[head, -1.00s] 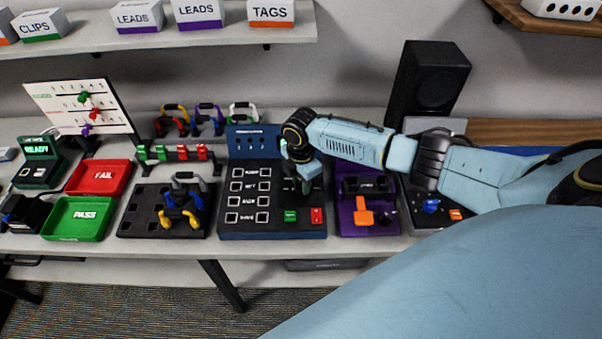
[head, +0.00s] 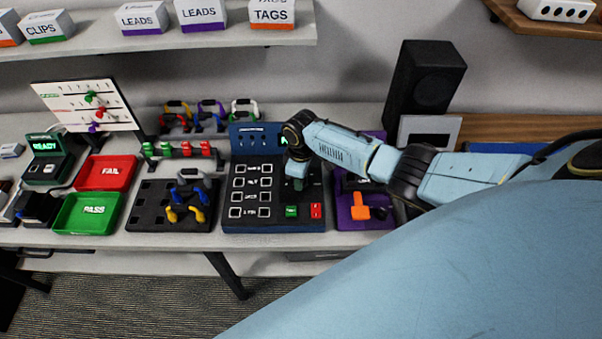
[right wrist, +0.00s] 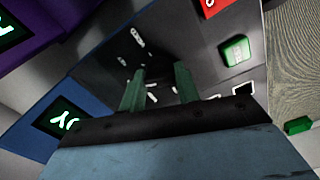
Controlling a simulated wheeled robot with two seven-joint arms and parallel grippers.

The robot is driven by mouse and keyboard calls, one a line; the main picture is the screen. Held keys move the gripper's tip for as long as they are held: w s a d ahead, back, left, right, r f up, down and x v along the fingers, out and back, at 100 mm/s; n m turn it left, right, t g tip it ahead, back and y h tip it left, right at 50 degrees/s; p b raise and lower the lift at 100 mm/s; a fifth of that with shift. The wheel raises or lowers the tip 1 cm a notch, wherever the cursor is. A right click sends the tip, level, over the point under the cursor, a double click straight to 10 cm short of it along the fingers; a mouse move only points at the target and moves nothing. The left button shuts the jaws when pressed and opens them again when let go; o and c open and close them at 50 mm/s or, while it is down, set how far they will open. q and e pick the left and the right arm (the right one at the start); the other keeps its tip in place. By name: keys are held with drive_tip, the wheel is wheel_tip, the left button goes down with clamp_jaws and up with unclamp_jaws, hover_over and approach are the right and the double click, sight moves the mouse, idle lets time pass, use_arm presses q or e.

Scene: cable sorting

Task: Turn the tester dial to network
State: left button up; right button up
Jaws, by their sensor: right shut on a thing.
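The tester (head: 272,224) is a dark panel with a blue back section, on the table in the middle of the head view. It has a column of white-framed squares, a green button (head: 291,211) and a red button (head: 316,211). My right gripper (head: 298,184) points down onto the panel above the buttons. In the right wrist view its two green fingers (right wrist: 160,85) straddle the dark dial, with white marks around it. The dial is mostly hidden, and I cannot read its setting. My left gripper is in neither view.
A purple device with an orange lever (head: 360,211) stands close right of the tester. A black tray with coloured clips (head: 146,219) is at its left, then green PASS (head: 68,229) and red FAIL (head: 82,184) trays. A black speaker (head: 425,78) stands behind my right arm.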

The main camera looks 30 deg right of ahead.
drive_tip(key=m, duration=0.4)
drive_tip(key=shift+m, duration=0.4)
idle(0.4)
drive_tip(key=o, duration=1)
drive_tip(key=shift+r, duration=0.1)
drive_tip(key=shift+r, duration=0.6)
wheel_tip(320, 180, up, 12)
drive_tip(key=shift+r, duration=0.1)
